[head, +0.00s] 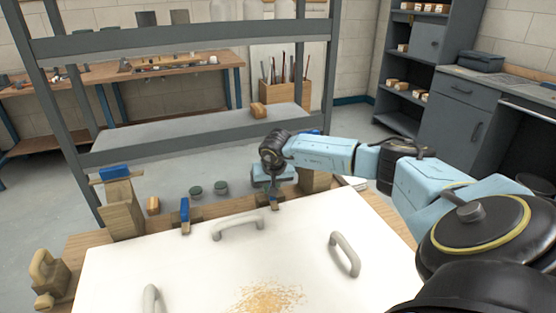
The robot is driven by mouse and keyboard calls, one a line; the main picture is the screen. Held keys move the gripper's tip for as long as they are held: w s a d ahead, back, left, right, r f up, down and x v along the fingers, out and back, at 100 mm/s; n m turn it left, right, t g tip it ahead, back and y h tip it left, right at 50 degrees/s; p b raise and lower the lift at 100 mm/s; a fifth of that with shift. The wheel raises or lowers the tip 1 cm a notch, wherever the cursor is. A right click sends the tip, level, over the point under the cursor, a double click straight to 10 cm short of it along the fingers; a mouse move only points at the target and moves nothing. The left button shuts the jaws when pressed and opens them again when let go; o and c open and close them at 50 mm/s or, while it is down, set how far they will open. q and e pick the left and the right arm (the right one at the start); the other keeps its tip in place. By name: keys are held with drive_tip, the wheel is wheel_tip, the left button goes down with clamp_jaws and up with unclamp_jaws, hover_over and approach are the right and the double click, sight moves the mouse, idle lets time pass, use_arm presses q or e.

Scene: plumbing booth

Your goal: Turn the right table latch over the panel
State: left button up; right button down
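The white panel (190,255) lies on the wooden table, with grey handles and a patch of brown specks near its front. The left table latch (185,213) stands at the panel's back edge with its blue part upright. The right table latch (274,202) is at the back edge farther right, mostly hidden under my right gripper (272,186). My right gripper points down right at this latch; contact and finger opening are too small to tell. My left gripper is out of view.
Wooden posts with blue tops stand behind the panel at left (120,200) and right (313,181). Two dark green round pieces (208,188) and a small wood block (153,206) lie between them. A grey shelf rack (200,133) stands behind the table.

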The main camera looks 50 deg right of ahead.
drive_tip(key=shift+s+d+f, duration=0.15)
drive_tip(key=shift+d+f, duration=0.15)
drive_tip(key=shift+d, duration=0.2)
drive_tip(key=c, duration=1.3)
unclamp_jaws()
drive_tip(key=shift+d+f, duration=0.15)
drive_tip(key=shift+a, duration=0.2)
